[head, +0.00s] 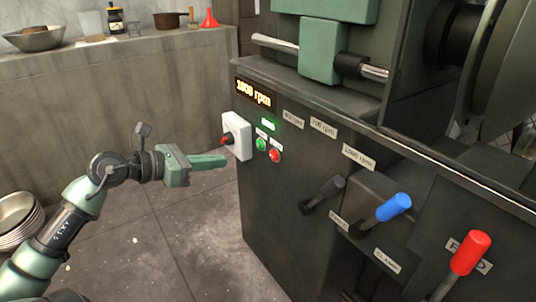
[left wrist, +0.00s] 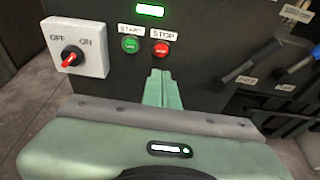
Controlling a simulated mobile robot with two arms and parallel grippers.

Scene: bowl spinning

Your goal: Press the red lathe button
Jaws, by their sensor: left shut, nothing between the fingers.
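The red button (head: 275,156) is on the front panel of the dark lathe (head: 300,215), just right of the green button (head: 261,144). In the left wrist view the red button (left wrist: 161,49) sits under a STOP label and the green button (left wrist: 131,45) under a START label. My left gripper (head: 226,161) is shut and empty, to the left of the buttons in the head view. In the left wrist view its fingertips (left wrist: 160,72) appear just below the red button. I cannot tell whether they touch the panel. My right gripper is out of view.
A white OFF/ON switch box (head: 237,136) with a red knob projects from the panel near my left gripper. The display (head: 254,92) reads 1000 rpm. Black, blue (head: 394,207) and red (head: 471,252) levers stick out at right. Stacked bowls (head: 17,218) stand at left.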

